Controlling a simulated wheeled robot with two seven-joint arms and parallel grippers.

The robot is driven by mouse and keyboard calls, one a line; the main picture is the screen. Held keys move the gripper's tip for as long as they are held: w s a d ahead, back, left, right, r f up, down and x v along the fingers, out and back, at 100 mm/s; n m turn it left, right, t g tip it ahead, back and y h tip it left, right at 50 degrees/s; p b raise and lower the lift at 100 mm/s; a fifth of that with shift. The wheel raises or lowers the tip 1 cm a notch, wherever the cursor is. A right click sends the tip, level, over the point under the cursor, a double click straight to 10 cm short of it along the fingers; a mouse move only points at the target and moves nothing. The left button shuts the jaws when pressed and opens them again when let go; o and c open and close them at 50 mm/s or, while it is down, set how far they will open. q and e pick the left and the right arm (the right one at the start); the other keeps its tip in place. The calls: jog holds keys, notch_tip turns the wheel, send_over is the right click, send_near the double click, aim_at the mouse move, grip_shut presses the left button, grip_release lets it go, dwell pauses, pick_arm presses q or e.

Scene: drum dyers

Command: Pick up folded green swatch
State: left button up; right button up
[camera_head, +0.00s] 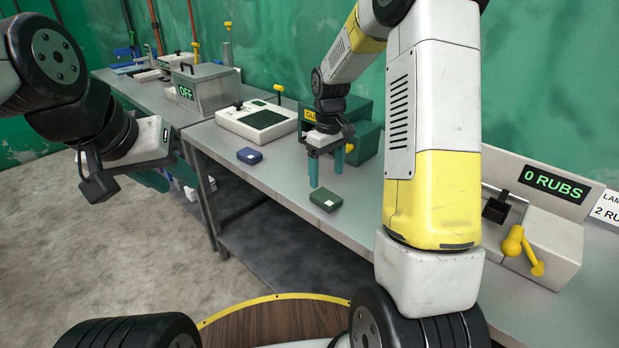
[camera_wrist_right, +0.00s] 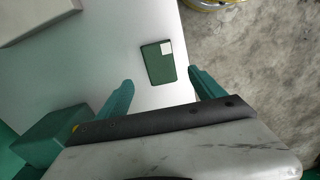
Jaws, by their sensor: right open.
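The folded green swatch (camera_head: 326,200) lies flat on the grey bench near its front edge, with a small pale label on one corner. It also shows in the right wrist view (camera_wrist_right: 158,64), ahead of the fingertips and between their lines. My right gripper (camera_head: 327,172) is open and empty, its teal fingers pointing down, above and just behind the swatch. Both fingers show in the right wrist view (camera_wrist_right: 160,82), apart from the swatch. My left gripper (camera_head: 172,178) hangs off to the left, away from the bench, its fingers partly hidden behind its wrist.
A folded blue swatch (camera_head: 249,155) lies further left on the bench (camera_head: 290,180). A white tray with a dark panel (camera_head: 257,120) and a green box (camera_head: 365,142) stand behind. A rub tester (camera_head: 540,240) with a yellow handle is at right. An OFF-marked box (camera_head: 205,88) stands further back.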

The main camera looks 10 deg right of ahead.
aim_at(326, 195)
jog(key=shift+w+f, duration=0.2)
jog(key=shift+f, duration=0.1)
jog(key=f, duration=0.7)
jog(key=shift+s+f, duration=0.2)
jog(key=shift+s, duration=0.05)
jog(key=c, duration=1.4)
jog(key=shift+c, duration=0.2)
jog(key=shift+r, duration=0.15)
